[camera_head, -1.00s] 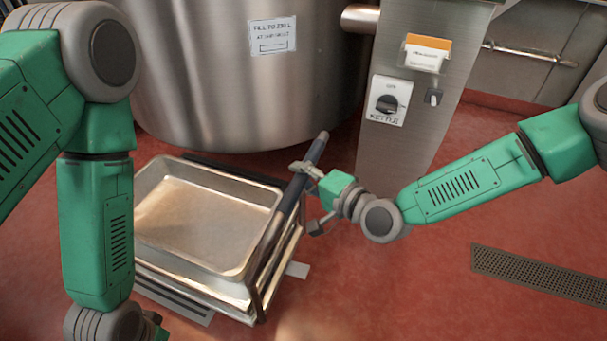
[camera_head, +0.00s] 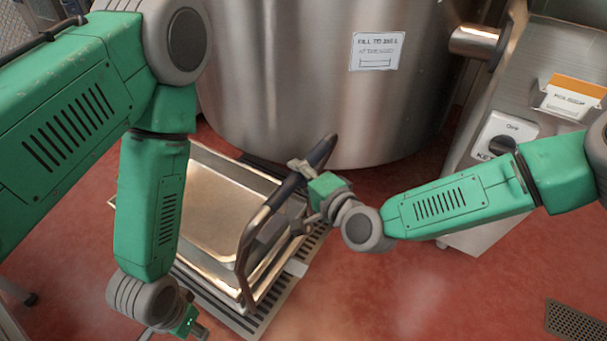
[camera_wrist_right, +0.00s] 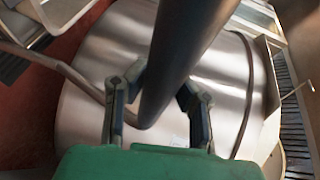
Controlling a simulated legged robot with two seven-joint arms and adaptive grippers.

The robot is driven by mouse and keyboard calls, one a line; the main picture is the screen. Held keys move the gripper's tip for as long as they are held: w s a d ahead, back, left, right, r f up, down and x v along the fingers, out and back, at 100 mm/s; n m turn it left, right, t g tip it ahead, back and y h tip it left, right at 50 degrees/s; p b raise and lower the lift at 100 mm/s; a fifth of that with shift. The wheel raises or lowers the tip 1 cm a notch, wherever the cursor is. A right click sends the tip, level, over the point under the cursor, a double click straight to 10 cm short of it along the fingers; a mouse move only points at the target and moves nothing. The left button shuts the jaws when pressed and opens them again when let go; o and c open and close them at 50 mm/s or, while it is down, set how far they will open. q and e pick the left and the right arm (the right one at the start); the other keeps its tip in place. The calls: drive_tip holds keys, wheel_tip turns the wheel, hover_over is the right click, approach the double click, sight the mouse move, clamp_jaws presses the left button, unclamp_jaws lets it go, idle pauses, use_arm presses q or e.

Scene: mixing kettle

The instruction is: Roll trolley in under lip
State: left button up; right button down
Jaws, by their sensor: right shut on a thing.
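The trolley (camera_head: 238,278) carries a shallow steel tray (camera_head: 225,249) and stands on the red floor in front of the big steel kettle (camera_head: 310,60). Its far end is close to the kettle's lower edge; the exact gap is hidden. My right gripper (camera_head: 303,172) is shut on the dark bar of the trolley handle (camera_head: 322,150). The right wrist view shows the handle bar (camera_wrist_right: 182,50) between its fingers (camera_wrist_right: 160,98). My left gripper (camera_head: 190,328) hangs low at the bottom edge, apart from the trolley handle; its fingers are mostly cut off. My left arm hides the tray's left part.
A slotted floor grate (camera_head: 240,322) lies under and beside the trolley. Another floor grate (camera_head: 577,322) is at lower right. Red floor is open right of the trolley.

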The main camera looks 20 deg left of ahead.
drive_tip(key=shift+a+f, duration=0.2)
drive_tip(key=shift+a, duration=0.05)
drive_tip(key=shift+w+a, duration=0.1)
drive_tip(key=shift+a, duration=0.05)
drive_tip(key=c, duration=1.3)
unclamp_jaws()
drive_tip(key=shift+o, duration=0.2)
drive_tip(key=shift+a, duration=0.1)
drive_tip(key=shift+r, duration=0.1)
drive_tip(key=shift+d, duration=0.25)
drive_tip(key=v, duration=1.1)
drive_tip(key=shift+s, duration=0.25)
drive_tip(key=shift+d, duration=0.1)
